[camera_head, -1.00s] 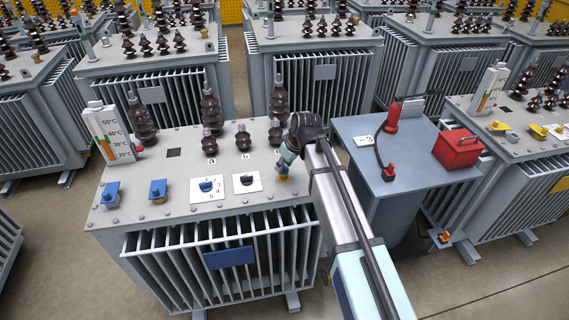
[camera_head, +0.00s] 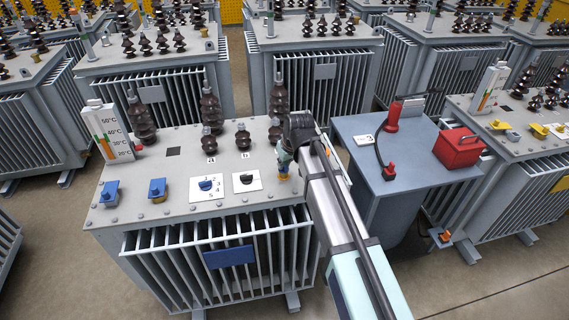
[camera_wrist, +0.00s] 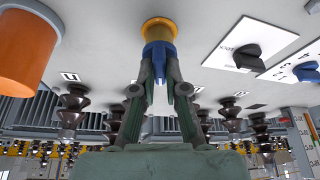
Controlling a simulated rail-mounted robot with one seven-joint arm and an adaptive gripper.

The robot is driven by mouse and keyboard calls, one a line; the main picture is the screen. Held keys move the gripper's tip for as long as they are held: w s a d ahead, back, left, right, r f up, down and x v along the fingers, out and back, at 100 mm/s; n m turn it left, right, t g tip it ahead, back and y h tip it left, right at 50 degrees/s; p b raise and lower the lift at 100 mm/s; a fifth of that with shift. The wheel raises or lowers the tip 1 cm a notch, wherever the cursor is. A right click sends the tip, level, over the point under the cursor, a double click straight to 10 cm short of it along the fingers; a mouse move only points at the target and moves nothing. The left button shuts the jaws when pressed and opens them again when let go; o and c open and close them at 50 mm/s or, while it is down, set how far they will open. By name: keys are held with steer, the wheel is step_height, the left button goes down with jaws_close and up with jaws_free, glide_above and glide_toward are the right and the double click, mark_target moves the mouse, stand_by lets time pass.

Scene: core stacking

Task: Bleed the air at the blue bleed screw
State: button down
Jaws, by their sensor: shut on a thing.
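The blue bleed screw (camera_wrist: 158,56) sits on a round yellow base (camera_wrist: 158,27) on the transformer lid; the wrist view shows the lid overhead. My gripper (camera_wrist: 160,72) is shut on the blue screw, with one finger on each side. In the head view my gripper (camera_head: 284,166) is at the right front of the grey transformer lid (camera_head: 130,180), pointing down over the yellow base. The screw itself is mostly hidden there by the gripper.
Beside the screw are a black knob (camera_head: 246,180) and a blue knob (camera_head: 205,185) on white plates. Two blue fittings (camera_head: 158,188) are farther left. Dark bushings (camera_head: 280,100) stand behind. A grey bench (camera_head: 400,180) with a red box (camera_head: 457,149) is at right.

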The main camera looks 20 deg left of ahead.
steer(key=shift+a+m+t+h, duration=0.1)
steer(key=shift+m+t+h, duration=0.35)
steer(key=shift+m, duration=1.15)
steer(key=c, duration=1.2)
jaws_free()
steer(key=v, duration=1.2)
steer(key=shift+w+a, duration=0.1)
